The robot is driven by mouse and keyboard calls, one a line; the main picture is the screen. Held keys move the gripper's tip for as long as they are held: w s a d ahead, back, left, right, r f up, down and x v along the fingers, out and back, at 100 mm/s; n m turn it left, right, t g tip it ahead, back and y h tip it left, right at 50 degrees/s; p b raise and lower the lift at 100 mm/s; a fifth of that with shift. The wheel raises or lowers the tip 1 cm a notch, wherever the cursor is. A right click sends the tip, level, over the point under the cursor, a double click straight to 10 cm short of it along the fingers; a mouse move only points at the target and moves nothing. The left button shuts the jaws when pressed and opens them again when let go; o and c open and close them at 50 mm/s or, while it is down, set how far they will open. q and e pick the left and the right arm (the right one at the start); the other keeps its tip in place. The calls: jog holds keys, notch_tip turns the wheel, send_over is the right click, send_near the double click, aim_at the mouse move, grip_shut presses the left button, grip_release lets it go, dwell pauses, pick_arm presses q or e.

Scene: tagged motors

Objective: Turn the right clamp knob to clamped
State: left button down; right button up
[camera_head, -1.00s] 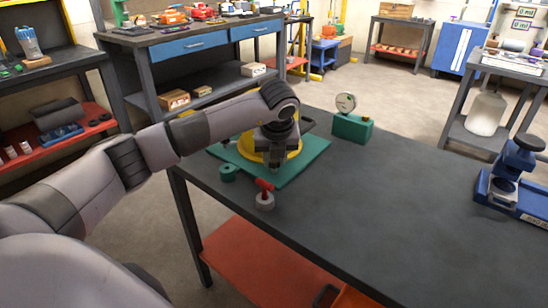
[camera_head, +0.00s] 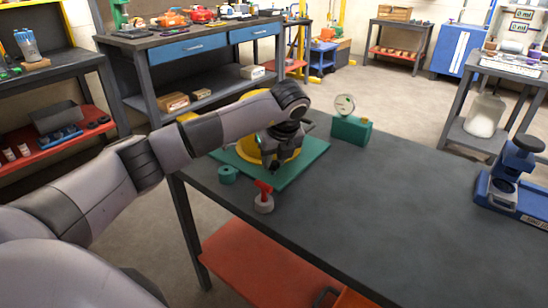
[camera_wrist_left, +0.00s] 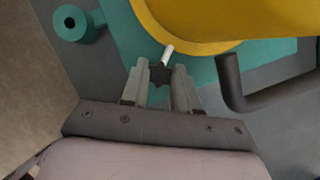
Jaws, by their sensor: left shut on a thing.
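A yellow motor housing (camera_head: 247,146) sits on a green base plate (camera_head: 300,165) on the dark table, partly hidden by my left arm. In the left wrist view the housing (camera_wrist_left: 205,22) fills the top. A small black star-shaped knob (camera_wrist_left: 160,72) with a pale pin (camera_wrist_left: 167,52) lies beside its rim. My left gripper (camera_head: 274,163) is low over the plate, in front of the housing. In the left wrist view its fingers (camera_wrist_left: 160,84) are closed on the black knob, one on each side. The knob is hidden in the head view. My right gripper is not in view.
A green ring-shaped part (camera_head: 228,174) and a grey weight with a red handle (camera_head: 264,203) stand near the plate. A dark curved handle (camera_wrist_left: 235,85) is close right of the fingers. A dial gauge block (camera_head: 351,130) stands behind. The table's middle (camera_head: 380,215) is clear.

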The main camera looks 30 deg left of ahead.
pick_arm(q)
jog(key=c, duration=0.8)
grip_release()
jog(key=shift+c, duration=0.2)
jog(key=v, duration=0.7)
jog(key=shift+d+r, duration=0.1)
jog(key=shift+d, duration=0.05)
jog(key=shift+s, duration=0.1)
